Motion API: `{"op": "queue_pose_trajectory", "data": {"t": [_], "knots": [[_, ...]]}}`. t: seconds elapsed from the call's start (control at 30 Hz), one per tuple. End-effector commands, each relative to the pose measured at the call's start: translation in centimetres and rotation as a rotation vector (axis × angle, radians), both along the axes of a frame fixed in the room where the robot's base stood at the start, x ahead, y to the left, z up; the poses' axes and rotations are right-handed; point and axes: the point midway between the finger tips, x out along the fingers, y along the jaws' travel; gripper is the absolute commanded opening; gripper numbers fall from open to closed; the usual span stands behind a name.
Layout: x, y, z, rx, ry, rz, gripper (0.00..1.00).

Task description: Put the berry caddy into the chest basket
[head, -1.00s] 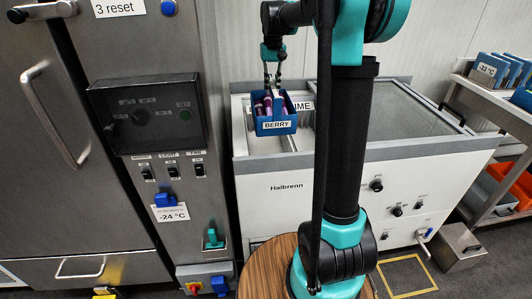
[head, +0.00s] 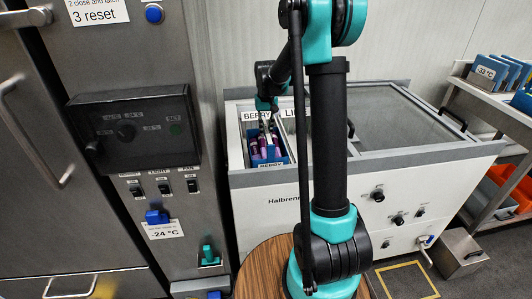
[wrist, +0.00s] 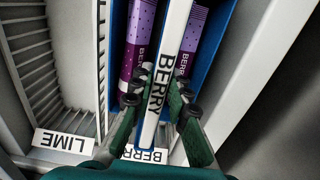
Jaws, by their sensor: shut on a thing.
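The blue berry caddy (head: 270,164) holds purple lolly packs and has a BERRY label on its front. It is at the left opening of the chest, with its front low, close to the chest's front rim. My gripper (wrist: 157,92) is shut on the caddy's white handle (wrist: 162,80), marked BERRY, with a finger on each side. The chest basket behind the BERRY tag (head: 257,115) is mostly hidden by the caddy. I cannot tell whether the caddy touches its floor.
The LIME tag (wrist: 65,145) marks a wire basket (wrist: 35,75) beside the caddy. The chest's lid (head: 375,110) covers its right part. A tall steel cabinet (head: 110,190) stands close on the left. A shelf with blue caddies (head: 490,72) stands at the right.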

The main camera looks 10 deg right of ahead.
Motion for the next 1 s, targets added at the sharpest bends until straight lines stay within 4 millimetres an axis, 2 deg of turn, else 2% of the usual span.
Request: {"op": "queue_pose_trajectory", "data": {"t": [0.1,0.3,0.57,0.8,1.0], "knots": [[0.0,0.0,-2.7,0.0,0.0,0.0,0.0],[0.1,0.0,-6.0,0.0,0.0,0.0,0.0],[0.0,0.0,-7.5,0.0,0.0,0.0,0.0],[0.1,0.0,-10.4,0.0,0.0,0.0,0.0],[0.0,0.0,-10.8,0.0,0.0,0.0,0.0]]}}
